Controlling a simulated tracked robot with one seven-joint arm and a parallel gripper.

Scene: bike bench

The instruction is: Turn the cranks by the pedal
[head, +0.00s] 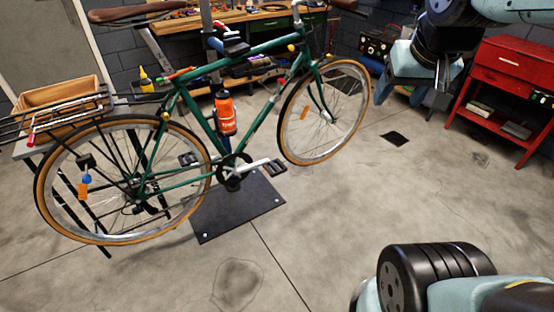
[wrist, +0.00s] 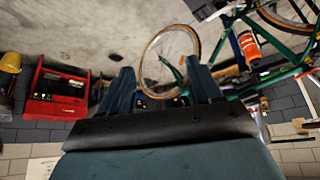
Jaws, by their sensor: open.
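A green bicycle (head: 195,100) is held upright on a stand over a dark base plate (head: 238,207). Its crank arm (head: 254,165) reaches right from the hub, nearly level, to a black pedal (head: 276,167). The other pedal (head: 187,159) shows left of the hub, behind the frame. My gripper (head: 403,93) is at the upper right, well apart from the bicycle and higher than the pedals. In the wrist view, my gripper (wrist: 162,84) has its two fingers apart with nothing between them. The bicycle (wrist: 280,52) appears upside down beyond them; I cannot make out the cranks there.
A red tool cart (head: 502,70) stands at the right. A workbench (head: 180,23) runs along the back wall. An orange bottle (head: 225,114) sits on the frame, and a wooden crate (head: 55,93) is at the left. The floor right of the bicycle is largely clear.

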